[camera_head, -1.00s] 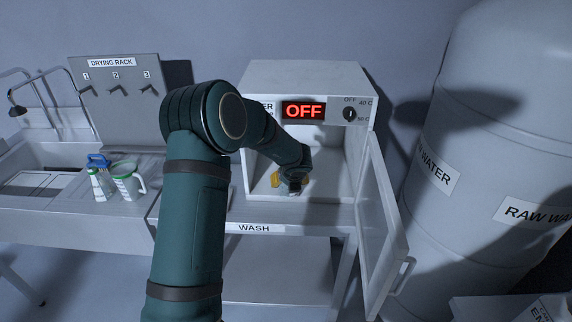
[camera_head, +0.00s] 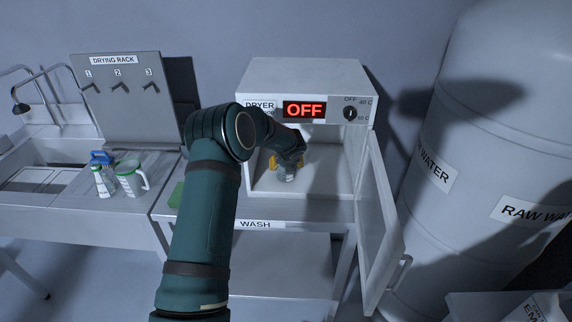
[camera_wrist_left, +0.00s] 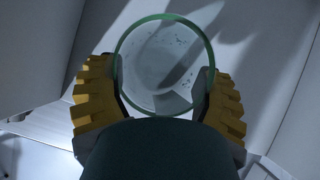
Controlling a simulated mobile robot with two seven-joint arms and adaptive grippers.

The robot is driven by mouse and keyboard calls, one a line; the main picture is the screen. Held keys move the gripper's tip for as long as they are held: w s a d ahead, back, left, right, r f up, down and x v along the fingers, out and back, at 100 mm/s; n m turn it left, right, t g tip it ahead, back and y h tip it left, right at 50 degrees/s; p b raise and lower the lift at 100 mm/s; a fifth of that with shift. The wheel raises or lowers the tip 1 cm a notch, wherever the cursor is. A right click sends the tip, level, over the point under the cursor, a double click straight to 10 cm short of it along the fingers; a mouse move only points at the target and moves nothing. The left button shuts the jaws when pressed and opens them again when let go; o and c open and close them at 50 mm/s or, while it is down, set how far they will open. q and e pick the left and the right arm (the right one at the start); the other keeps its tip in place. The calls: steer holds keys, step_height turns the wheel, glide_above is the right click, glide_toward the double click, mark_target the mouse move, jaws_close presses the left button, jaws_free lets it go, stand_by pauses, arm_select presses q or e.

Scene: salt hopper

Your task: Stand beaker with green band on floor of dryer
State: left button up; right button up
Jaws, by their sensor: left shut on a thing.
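The beaker with the green band (camera_wrist_left: 165,65) is between the yellow fingers of my left gripper (camera_wrist_left: 160,100) in the wrist view, seen from above with its round green rim. In the head view my left gripper (camera_head: 285,163) is inside the open dryer (camera_head: 310,78), and the clear beaker (camera_head: 286,174) shows below the fingers, roughly upright. The gripper is shut on it. The beaker is over the dryer floor (camera_head: 325,185); I cannot tell whether its base touches. My right gripper is not in view.
The dryer door (camera_head: 380,225) hangs open at right, its display reading OFF. A jug with a green rim (camera_head: 131,180), a bottle (camera_head: 103,182) and a blue object (camera_head: 101,158) stand by the sink. A green block (camera_head: 176,194) lies on the bench. A large tank (camera_head: 490,150) stands right.

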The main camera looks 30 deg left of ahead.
arm_select(q)
steer(key=o, duration=1.3)
steer(key=shift+r, duration=0.1)
